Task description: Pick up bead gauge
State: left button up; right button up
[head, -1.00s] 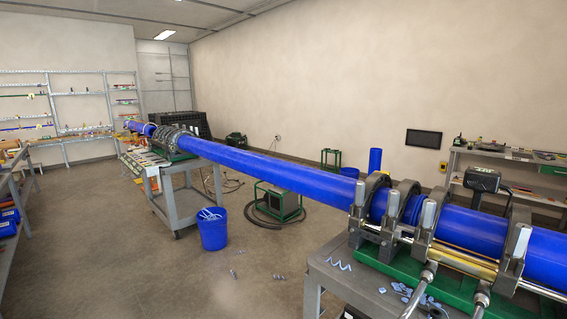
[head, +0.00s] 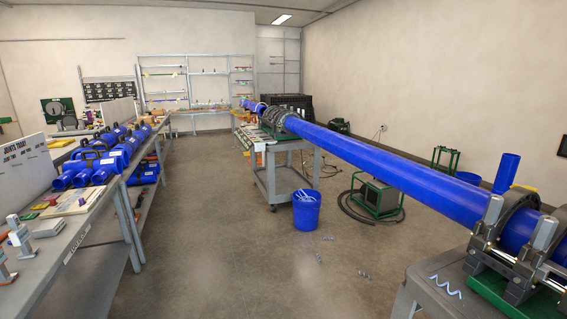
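I cannot make out the bead gauge for certain in the head view. The long blue pipe (head: 385,165) runs from the far cart (head: 284,171) to the fusion clamps (head: 518,237) at the right. A blue curl of shaving (head: 445,286) lies on the near cart's grey top (head: 425,282). Neither of my grippers is in view.
A long workbench (head: 98,222) at the left holds blue fittings (head: 95,165), small metal tools (head: 22,238) and a white sign board (head: 24,172). A blue bucket (head: 306,211) and a green-framed machine (head: 377,196) stand on the floor. Open floor (head: 215,235) lies between bench and carts.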

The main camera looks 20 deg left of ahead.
aim_at(19, 234)
jog(key=j+u, duration=0.15)
jog(key=u, duration=2.4)
